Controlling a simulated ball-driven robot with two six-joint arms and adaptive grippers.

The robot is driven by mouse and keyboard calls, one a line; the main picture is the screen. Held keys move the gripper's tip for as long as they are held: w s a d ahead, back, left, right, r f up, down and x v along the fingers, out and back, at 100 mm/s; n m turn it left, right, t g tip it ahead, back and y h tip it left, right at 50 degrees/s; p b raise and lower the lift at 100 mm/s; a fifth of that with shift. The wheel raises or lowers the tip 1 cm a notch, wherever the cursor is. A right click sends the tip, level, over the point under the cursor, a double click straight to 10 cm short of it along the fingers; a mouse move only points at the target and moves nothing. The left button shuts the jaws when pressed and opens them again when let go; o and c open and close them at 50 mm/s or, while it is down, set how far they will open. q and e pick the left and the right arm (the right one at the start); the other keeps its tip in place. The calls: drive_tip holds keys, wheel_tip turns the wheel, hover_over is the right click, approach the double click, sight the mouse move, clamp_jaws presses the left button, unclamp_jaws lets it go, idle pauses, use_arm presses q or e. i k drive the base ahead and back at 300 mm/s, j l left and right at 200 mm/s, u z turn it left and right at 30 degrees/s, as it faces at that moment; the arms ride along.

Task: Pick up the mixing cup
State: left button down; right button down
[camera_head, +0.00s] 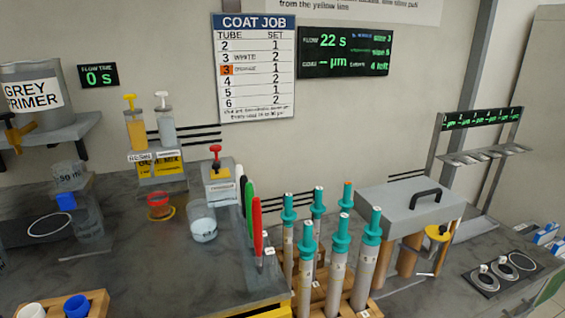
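No cup carries a readable "mixing cup" label, so I cannot tell for certain which one it is. A clear cup (203,224) with pale contents stands upright on the dark bench, left of the coloured pens. Neither of my grippers is in view.
Upright green, black and red pens (257,230) and several teal-topped rods (338,255) stand right of the clear cup. Pump bottles (135,128) and a red-topped dispenser (219,185) stand behind. A wooden tray (98,300) is front left. The bench front (180,275) is clear.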

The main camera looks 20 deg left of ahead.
sight(159, 204)
drive_tip(key=u, duration=0.9)
